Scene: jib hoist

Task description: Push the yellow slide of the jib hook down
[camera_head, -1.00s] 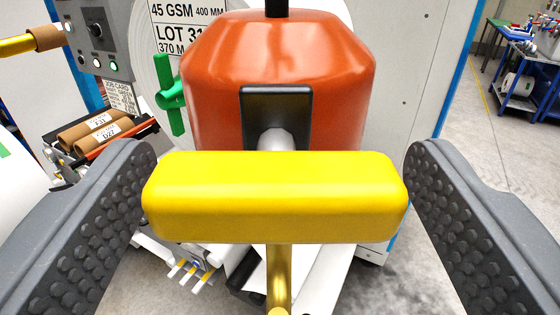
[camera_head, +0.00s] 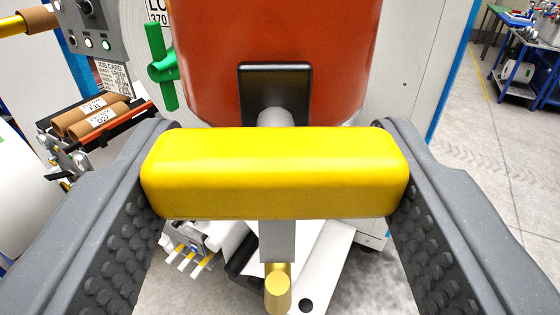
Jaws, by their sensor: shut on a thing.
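The yellow slide (camera_head: 275,172) is a rounded bar lying level across the middle of the view. My gripper (camera_head: 276,180) is shut on it, one grey studded finger against each end. The jib hook's orange-red body (camera_head: 270,40) hangs behind and above the slide. A dark slot plate (camera_head: 274,92) is on its front, with a pale stem reaching from it to behind the slide. Below the slide a grey shank (camera_head: 277,240) leads down to a brass-coloured hook part (camera_head: 278,288). The slide hides the middle of the shank.
A grey control panel (camera_head: 95,30) and a green handle (camera_head: 162,66) are at the upper left. A tray with brown cores (camera_head: 95,117) is below them. A white machine cabinet (camera_head: 415,70) stands behind. Open floor (camera_head: 490,200) lies to the right.

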